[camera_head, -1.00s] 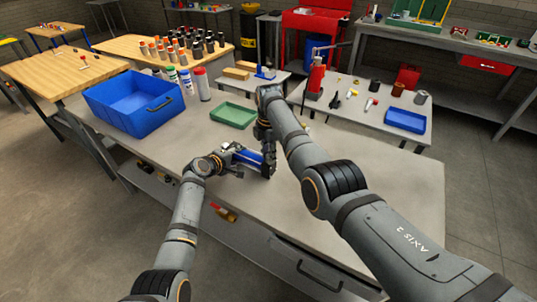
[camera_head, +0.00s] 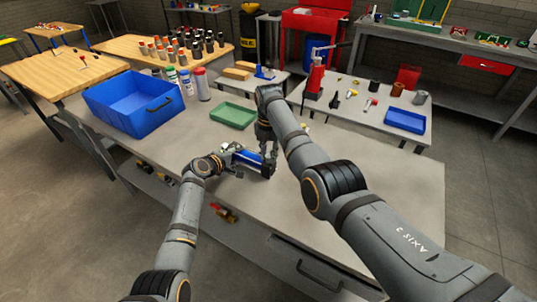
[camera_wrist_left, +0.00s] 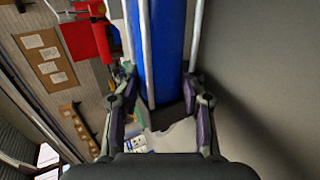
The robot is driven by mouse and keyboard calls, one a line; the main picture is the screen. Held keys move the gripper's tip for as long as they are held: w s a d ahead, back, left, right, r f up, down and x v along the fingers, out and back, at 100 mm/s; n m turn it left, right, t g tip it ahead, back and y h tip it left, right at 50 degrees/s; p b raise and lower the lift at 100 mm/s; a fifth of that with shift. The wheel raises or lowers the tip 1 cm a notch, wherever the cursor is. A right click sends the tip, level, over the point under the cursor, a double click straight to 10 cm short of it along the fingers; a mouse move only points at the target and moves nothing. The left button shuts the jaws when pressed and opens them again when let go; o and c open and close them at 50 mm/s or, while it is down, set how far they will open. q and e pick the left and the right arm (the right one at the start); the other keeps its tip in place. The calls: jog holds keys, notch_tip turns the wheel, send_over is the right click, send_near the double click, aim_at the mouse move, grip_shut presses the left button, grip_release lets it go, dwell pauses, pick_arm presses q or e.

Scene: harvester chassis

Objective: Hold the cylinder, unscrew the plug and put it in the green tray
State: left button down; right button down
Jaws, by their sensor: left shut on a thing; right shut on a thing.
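A blue cylinder (camera_head: 247,157) with silver rods lies tilted low over the near workbench in the head view. It fills the upper middle of the left wrist view (camera_wrist_left: 168,45). My left gripper (camera_head: 230,166) is shut on it near its left end; the fingers flank it in the left wrist view (camera_wrist_left: 162,90). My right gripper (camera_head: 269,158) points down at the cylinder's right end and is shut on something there. The plug is too small and covered to make out. The green tray (camera_head: 233,115) sits empty on the bench behind the cylinder.
A blue bin (camera_head: 125,118) stands at the bench's left, with white bottles (camera_head: 186,82) beside it. Behind, another table holds a red press (camera_head: 315,76), small parts and a blue tray (camera_head: 405,121). The bench's right part (camera_head: 400,180) is clear.

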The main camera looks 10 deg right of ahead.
aim_at(269, 156)
pick_arm(q)
jog(key=shift+w, duration=0.1)
pick_arm(e)
jog(key=shift+w+r, duration=0.1)
jog(key=shift+r, duration=0.15)
jog(key=shift+r, duration=0.9)
pick_arm(q)
jog(key=shift+r, duration=0.1)
pick_arm(e)
jog(key=shift+r, duration=1.95)
pick_arm(q)
jog(key=c, duration=0.7)
grip_release()
jog(key=shift+s, duration=0.2)
